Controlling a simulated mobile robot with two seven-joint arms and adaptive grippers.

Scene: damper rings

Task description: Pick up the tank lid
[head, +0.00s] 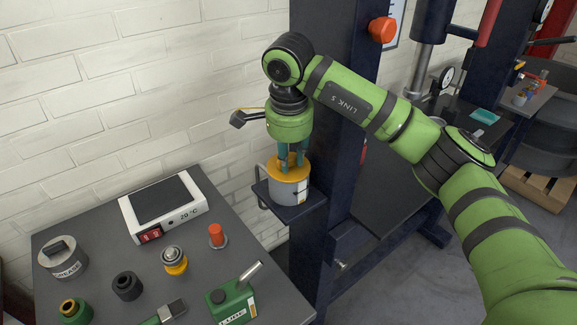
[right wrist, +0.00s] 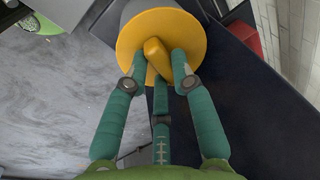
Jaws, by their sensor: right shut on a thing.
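The tank lid is a yellow disc (head: 284,175) on top of a grey cylindrical tank (head: 287,192), which stands on a small dark shelf (head: 306,208) fixed to the column. My right gripper (head: 291,162) points down from above with its teal fingers at the lid. In the right wrist view the fingers close around the yellow knob (right wrist: 155,52) in the middle of the lid (right wrist: 190,32). The lid appears to sit on the tank; I cannot tell whether there is a gap. My left gripper is not in view.
A grey table (head: 215,281) at lower left carries a hot plate (head: 163,206), a grease tin (head: 64,257), a green oil can (head: 231,302) and several small parts. The dark press column (head: 332,130) stands right behind the shelf. A white brick wall is at the left.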

